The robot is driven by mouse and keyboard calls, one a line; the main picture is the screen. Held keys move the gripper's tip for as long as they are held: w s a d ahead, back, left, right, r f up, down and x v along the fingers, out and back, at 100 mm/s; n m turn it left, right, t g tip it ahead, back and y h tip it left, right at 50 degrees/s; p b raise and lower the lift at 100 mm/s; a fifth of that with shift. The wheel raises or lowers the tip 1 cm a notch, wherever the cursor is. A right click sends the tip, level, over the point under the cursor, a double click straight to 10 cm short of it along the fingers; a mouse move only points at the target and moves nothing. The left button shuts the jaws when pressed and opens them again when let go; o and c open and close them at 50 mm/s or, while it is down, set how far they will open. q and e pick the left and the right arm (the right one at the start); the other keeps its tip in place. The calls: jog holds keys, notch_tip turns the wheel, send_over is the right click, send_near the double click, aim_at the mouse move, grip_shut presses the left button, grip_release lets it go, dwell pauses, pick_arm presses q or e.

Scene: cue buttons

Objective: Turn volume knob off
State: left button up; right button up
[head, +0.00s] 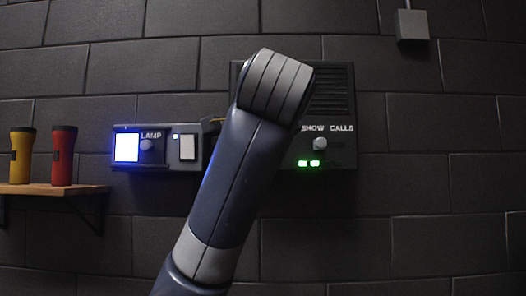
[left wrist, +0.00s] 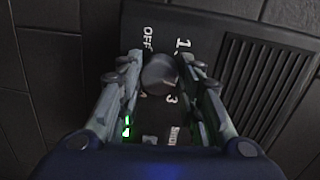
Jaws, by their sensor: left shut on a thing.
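The volume knob (left wrist: 159,75) is a round grey knob on a dark wall panel (left wrist: 215,25) in the left wrist view, with OFF and number marks around it. My left gripper (left wrist: 159,72) has its two fingers on either side of the knob and is shut on it. In the head view my own arm hides this knob and the gripper. The dark panel (head: 335,90) shows there with the words SHOW CALLS, a small knob (head: 320,144) and green lights (head: 309,163). My right gripper is not in view.
A lamp panel (head: 176,163) with a lit blue-white square (head: 127,147), a knob and a white switch (head: 187,147) is left of my arm. A shelf (head: 50,189) at far left holds a yellow and a red cup. A grey box (head: 411,25) is at upper right.

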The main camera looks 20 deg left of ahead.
pick_arm(q)
jog(key=n+h+b, duration=0.1)
jog(key=n+b, duration=0.1)
jog(key=n, duration=0.6)
jog(key=n+t+h+b, duration=0.1)
jog(key=n+b, duration=0.2)
jog(key=n, duration=0.4)
jog(key=n+t+h+b, duration=0.1)
jog(key=n+b, duration=0.1)
jog(key=n, duration=0.6)
jog(key=shift+f+n+b, duration=0.25)
jog(key=shift+n+b, duration=0.05)
jog(key=shift+b, duration=0.05)
dwell(0.4)
jog(key=o, duration=1.1)
jog(key=shift+w+a, duration=0.1)
jog(key=shift+c, duration=0.2)
jog(key=s+d, duration=0.1)
jog(key=s, duration=0.6)
jog(key=shift+s, duration=0.2)
